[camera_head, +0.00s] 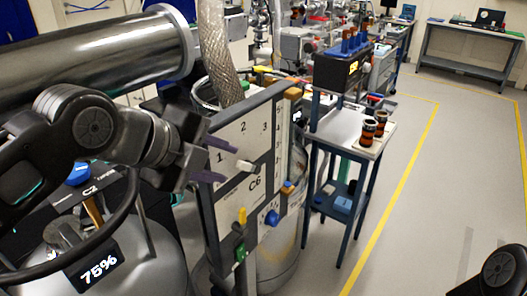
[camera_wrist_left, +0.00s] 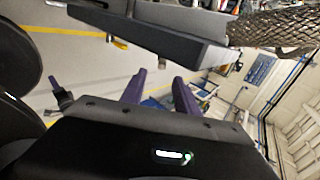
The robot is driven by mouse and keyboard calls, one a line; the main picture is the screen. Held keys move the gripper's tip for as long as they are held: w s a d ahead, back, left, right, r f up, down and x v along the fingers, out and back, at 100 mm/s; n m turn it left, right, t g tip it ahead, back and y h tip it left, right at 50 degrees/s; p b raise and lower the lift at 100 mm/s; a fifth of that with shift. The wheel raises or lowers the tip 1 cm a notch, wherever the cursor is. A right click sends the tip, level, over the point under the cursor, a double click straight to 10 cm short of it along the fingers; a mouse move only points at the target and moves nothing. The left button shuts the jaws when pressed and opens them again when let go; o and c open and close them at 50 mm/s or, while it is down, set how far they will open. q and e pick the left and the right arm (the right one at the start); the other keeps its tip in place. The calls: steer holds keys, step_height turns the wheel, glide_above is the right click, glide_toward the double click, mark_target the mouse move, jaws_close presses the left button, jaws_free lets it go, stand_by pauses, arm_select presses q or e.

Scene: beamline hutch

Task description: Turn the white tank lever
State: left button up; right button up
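The white lever (camera_head: 243,166) is a short pale handle on the front of the upright panel (camera_head: 262,133) marked 1, 2, 3 and C6. My left gripper (camera_head: 230,164) is open, its two purple fingers reaching toward the panel, one above and one below the lever's level. The lever's near end lies close to the gap between the fingertips; I cannot tell whether they touch. In the left wrist view the purple fingers (camera_wrist_left: 160,77) are apart with nothing between them, and a small pale knob, possibly the lever, shows just past them.
The panel also carries a blue knob (camera_head: 271,218), a yellow handle (camera_head: 242,216) and a green fitting (camera_head: 240,253). A grey tank showing 75% (camera_head: 150,262) stands at left, below a large metal cylinder (camera_head: 95,58). A blue-framed stand (camera_head: 345,140) is right of the panel; floor beyond is clear.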

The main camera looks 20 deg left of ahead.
mark_target(240, 166)
arm_select(q)
steer(key=shift+a+r, duration=0.1)
steer(key=shift+r, duration=0.2)
steer(key=shift+f, duration=0.2)
steer(key=p+x, duration=0.1)
steer(key=x, duration=0.6)
steer(key=shift+w+p, duration=0.1)
steer(key=shift+p, duration=0.2)
steer(key=shift+c, duration=0.6)
jaws_close()
stand_by(0.5)
